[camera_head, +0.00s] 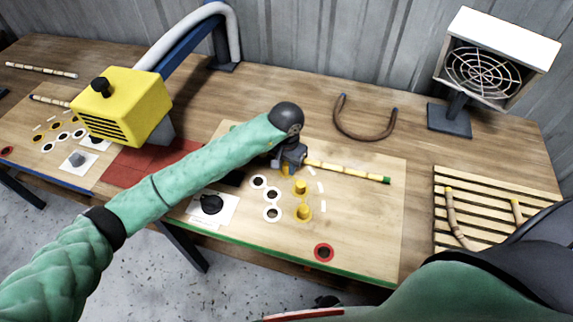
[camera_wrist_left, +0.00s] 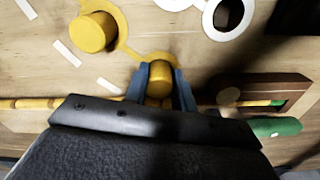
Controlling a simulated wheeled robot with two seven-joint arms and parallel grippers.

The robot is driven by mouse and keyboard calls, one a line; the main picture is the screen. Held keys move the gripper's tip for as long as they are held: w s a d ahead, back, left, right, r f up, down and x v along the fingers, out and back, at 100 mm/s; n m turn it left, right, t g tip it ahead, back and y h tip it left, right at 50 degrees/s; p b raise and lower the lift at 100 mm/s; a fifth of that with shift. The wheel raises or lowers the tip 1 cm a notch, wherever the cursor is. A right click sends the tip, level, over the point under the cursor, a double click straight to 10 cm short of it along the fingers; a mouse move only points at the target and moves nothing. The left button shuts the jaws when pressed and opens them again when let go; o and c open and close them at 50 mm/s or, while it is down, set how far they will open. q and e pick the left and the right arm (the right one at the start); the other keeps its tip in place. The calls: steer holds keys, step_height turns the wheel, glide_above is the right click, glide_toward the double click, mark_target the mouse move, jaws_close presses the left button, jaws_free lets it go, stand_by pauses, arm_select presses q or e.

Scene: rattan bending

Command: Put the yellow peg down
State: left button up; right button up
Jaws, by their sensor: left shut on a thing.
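My left gripper (camera_head: 287,167) is over the back part of the pegboard (camera_head: 365,225). In the left wrist view its blue-grey fingers (camera_wrist_left: 160,88) are shut on a yellow peg (camera_wrist_left: 159,78), one finger on each side. A flat yellow patch shows around that peg on the board, but I cannot tell whether the peg is seated or just above it. The gripper hides most of the held peg in the head view. My right gripper is out of view.
A rattan stick (camera_head: 345,172) with a green end lies right beside my left gripper. White-ringed holes (camera_head: 272,195), a black knob (camera_head: 211,204) and a red ring (camera_head: 324,252) are on the board. A bent rattan piece (camera_head: 365,133) lies behind; a slatted rack (camera_head: 480,222) is right.

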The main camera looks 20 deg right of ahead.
mark_target(287, 164)
arm_select(q)
steer(key=o, duration=1)
steer(key=shift+c, duration=0.2)
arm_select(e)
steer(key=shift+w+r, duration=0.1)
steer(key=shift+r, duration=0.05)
arm_select(q)
steer(key=shift+r, duration=0.15)
steer(key=shift+r, duration=0.25)
steer(key=shift+r+b, duration=0.35)
steer(key=shift+r, duration=0.1)
step_height(287, 164, up, 11)
steer(key=b, duration=0.4)
steer(key=shift+f+b, duration=0.2)
steer(key=shift+b, duration=0.2)
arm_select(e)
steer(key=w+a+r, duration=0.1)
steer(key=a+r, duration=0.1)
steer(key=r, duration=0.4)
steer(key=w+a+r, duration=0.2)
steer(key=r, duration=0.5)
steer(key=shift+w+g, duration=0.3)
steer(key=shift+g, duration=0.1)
